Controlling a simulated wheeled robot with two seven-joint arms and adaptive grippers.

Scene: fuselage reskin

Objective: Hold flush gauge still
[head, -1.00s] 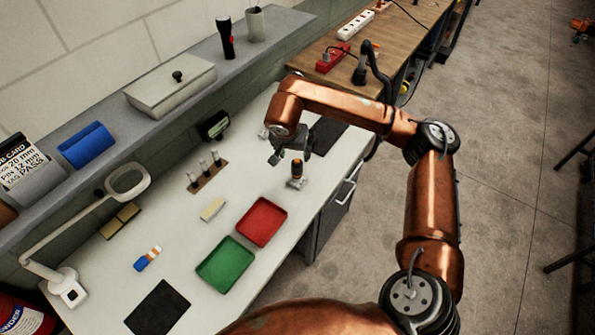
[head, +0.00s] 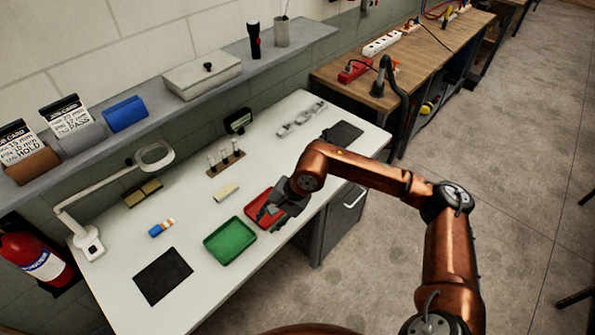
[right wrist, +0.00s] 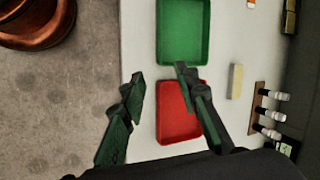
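Nothing in view is clearly marked as the flush gauge. A small black device with a pale face (head: 238,122) stands at the back of the bench and may be it; I cannot tell. My right gripper (head: 266,213) is over the red tray (head: 254,200), near the green tray (head: 230,241). In the right wrist view, its fingers (right wrist: 160,76) are spread with nothing between them, above the red tray (right wrist: 178,118) and beside the green tray (right wrist: 183,30). My right arm hides part of the bench right of the red tray. My left gripper is not in view.
On the white bench lie a tan block (head: 226,192), a rack of several small bottles (head: 225,160), a blue-and-orange item (head: 161,228), a black mat (head: 163,276) and grey metal parts (head: 301,119). A magnifier lamp (head: 90,240) stands at left. Shelf above.

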